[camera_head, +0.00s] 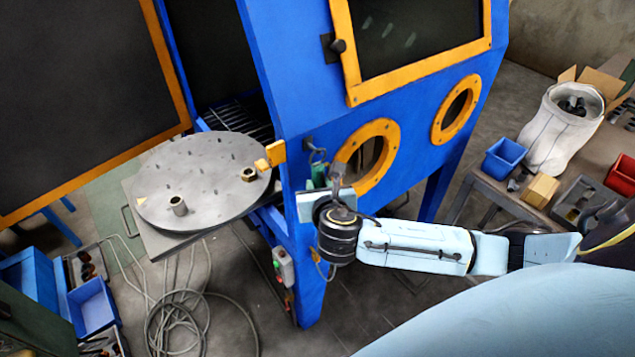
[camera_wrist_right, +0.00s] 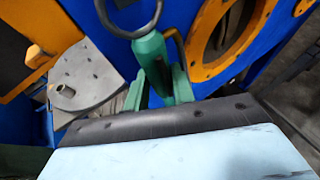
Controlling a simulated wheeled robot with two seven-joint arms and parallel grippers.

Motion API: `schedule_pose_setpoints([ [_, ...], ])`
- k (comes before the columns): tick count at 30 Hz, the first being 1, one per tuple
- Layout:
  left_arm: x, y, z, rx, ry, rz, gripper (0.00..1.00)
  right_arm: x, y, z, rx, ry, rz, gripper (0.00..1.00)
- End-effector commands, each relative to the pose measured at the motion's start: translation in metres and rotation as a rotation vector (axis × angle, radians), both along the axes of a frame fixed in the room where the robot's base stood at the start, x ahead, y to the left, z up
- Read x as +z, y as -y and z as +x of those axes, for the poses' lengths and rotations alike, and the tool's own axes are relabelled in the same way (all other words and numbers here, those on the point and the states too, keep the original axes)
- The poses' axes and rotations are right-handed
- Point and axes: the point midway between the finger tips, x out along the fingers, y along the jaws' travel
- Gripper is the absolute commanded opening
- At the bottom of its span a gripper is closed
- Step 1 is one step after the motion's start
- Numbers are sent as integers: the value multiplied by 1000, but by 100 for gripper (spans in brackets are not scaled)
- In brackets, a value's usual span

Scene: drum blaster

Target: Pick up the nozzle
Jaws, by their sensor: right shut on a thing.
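The nozzle (camera_wrist_right: 150,50) is a green tapered piece with a dark hose loop (camera_wrist_right: 128,30) at its top, in front of the blue cabinet wall in the right wrist view. In the head view the nozzle (camera_head: 318,172) is a small green shape at the cabinet's front, below a dark holder. My right gripper (camera_head: 326,192) is at the nozzle, shut on it, with its jaws on either side. The contact is partly hidden by the wrist. My left gripper is out of view.
The blue blasting cabinet (camera_head: 300,90) has orange-rimmed arm holes (camera_head: 368,158) beside the gripper. A round metal turntable (camera_head: 200,170) carrying two small metal parts sticks out left. A switch box (camera_head: 284,268) sits below. A workbench (camera_head: 490,185) with bins is at right.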

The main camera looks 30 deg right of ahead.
Motion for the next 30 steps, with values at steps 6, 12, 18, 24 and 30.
schedule_pose_setpoints([
  [6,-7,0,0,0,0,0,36,-2,-22,-53,3,-1,4,0],
  [12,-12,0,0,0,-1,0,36,-1,-43,-103,2,-1,5,0],
  [18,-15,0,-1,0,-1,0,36,0,-56,-135,0,0,2,0],
  [24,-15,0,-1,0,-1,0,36,1,-60,-147,-1,3,-1,0],
  [30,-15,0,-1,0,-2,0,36,1,-61,-147,-1,3,-1,0],
])
